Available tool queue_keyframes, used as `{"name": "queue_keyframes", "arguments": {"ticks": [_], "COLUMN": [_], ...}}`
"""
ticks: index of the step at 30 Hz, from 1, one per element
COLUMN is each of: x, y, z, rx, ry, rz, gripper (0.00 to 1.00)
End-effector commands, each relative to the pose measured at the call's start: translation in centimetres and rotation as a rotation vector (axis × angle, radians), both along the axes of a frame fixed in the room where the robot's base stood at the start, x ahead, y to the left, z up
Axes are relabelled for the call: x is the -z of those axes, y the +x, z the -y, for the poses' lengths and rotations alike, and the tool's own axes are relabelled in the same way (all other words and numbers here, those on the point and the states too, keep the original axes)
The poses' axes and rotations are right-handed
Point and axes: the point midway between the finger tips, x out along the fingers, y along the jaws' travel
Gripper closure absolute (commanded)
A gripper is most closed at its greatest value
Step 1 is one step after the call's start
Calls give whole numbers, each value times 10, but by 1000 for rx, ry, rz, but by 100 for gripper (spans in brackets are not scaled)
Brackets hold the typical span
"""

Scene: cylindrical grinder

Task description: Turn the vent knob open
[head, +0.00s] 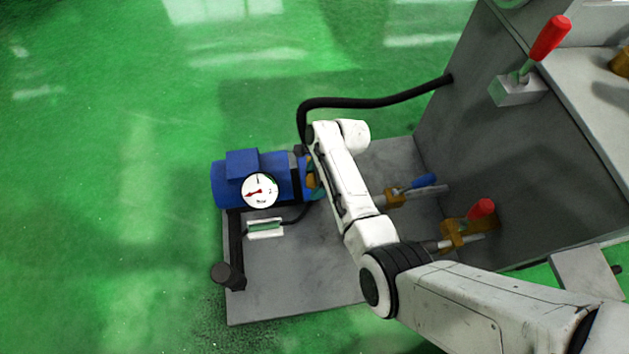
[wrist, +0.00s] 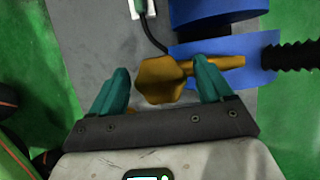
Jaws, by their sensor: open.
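The brass-coloured vent knob (wrist: 160,80) is in the middle of the wrist view, with a stem running right along the blue pump. In the head view a small yellowish part of it (head: 311,181) shows at the pump's right end, mostly hidden by my arm. My gripper (wrist: 162,77) is open, with one teal finger on each side of the knob in the picture. A gap shows at the left finger. The right finger overlaps the stem side; I cannot tell whether it touches. In the head view my gripper (head: 318,183) is mostly hidden behind my wrist.
The blue pump (head: 228,185) carries a round dial gauge (head: 260,190) and stands on a grey plate (head: 290,290). A black hose (head: 380,101) runs to the grey machine cabinet. Blue-handled (head: 424,181) and red-handled (head: 481,208) valves lie right of my arm. Green floor is free at left.

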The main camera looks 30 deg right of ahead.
Motion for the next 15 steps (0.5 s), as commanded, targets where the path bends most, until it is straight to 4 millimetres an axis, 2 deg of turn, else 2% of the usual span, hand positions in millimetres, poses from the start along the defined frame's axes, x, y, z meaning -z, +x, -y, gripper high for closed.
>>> {"name": "queue_keyframes", "arguments": {"ticks": [9, 15], "x": [2, 2], "y": [0, 0], "z": [-1, -1], "rx": [-1, -1], "ry": [0, 0], "rz": [1, 1], "gripper": [20, 40]}}
